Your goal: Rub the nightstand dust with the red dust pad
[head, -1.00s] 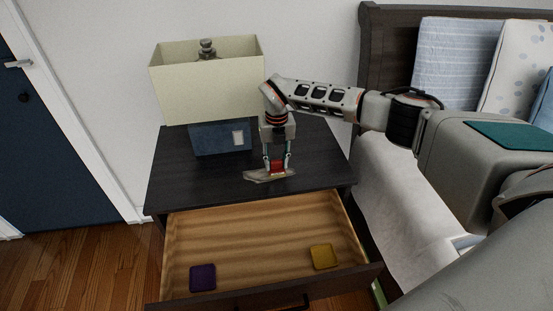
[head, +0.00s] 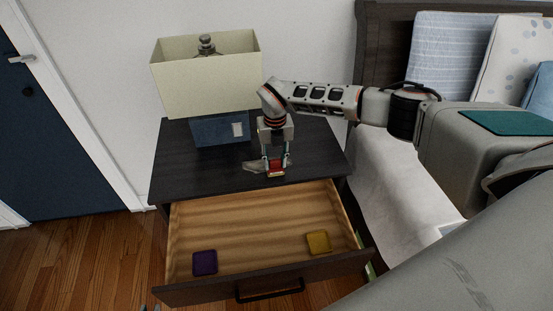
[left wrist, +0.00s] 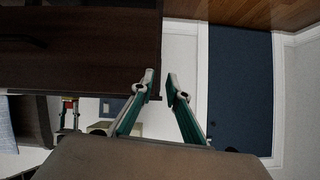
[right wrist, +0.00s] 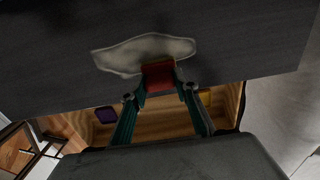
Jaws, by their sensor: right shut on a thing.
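The red dust pad (head: 276,173) is in my right gripper (head: 275,160), whose fingers are shut on it just above or on the nightstand top (head: 190,178). A pale grey dust patch (head: 256,168) lies flat there; in the right wrist view the patch (right wrist: 130,54) spreads beyond the pad (right wrist: 158,76), which overlaps its drawer-side edge. I cannot tell whether the pad touches the surface. My left gripper (left wrist: 159,76) is empty, its fingers apart, near the dark furniture edge in the left wrist view; only a sliver shows at the head view's bottom left.
The open drawer (head: 250,196) below holds a purple pad (head: 204,262) and a yellow pad (head: 318,242). A lamp with a cream shade (head: 205,75) and a dark blue box-like base (head: 220,130) stands at the back. The bed (head: 385,200) is close on the right.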

